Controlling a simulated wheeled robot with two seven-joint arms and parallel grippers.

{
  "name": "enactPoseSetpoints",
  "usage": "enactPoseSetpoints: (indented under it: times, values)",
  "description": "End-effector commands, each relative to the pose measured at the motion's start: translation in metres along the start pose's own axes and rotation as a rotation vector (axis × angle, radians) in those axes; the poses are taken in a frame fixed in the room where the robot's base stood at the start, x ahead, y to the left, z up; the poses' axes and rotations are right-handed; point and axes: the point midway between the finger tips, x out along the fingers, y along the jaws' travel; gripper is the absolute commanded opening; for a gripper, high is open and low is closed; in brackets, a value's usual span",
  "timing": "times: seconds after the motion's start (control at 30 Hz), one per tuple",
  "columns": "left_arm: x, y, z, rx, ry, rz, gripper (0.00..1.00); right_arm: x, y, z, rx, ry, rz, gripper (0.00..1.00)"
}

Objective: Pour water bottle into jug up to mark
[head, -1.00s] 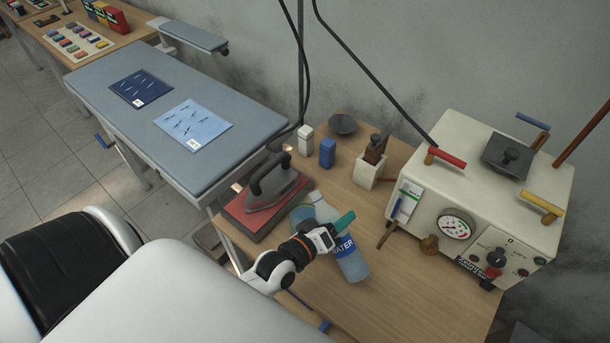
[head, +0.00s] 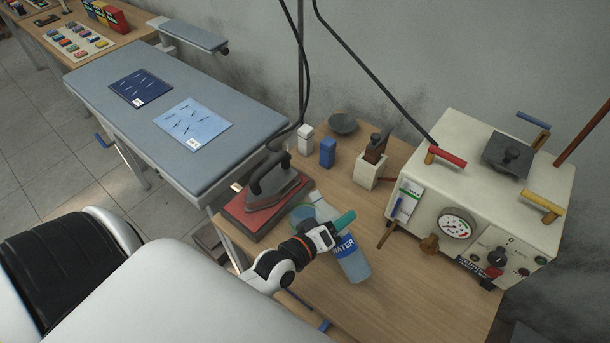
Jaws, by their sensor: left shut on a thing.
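The water bottle (head: 353,264) is clear with a blue WATER label. It lies slanted in the picture, its neck toward the upper left beside or over the jug and its base toward the lower right. My left gripper (head: 338,228) is shut on the bottle around its middle, with a teal fingertip showing. The jug (head: 300,215) is a bluish see-through vessel behind the gripper, partly hidden by the arm and bottle. Its mark and water level cannot be made out. I cannot tell whether water is flowing. My right gripper is not in view.
An iron (head: 276,185) on a red pad stands close left of the jug. A cream machine with a gauge (head: 457,224) stands to the right. White (head: 305,140) and blue (head: 327,153) small containers and a dark bowl (head: 343,124) are behind. The wooden table's front right is clear.

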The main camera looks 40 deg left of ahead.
Motion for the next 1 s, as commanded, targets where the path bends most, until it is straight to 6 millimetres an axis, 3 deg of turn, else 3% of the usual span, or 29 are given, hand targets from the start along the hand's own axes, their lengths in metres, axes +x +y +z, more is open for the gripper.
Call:
enactPoseSetpoints:
  times: [1.0]
  values:
    - [0.0,-0.0008,-0.0022,-0.059,0.015,-0.002,0.14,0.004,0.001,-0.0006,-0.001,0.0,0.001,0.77]
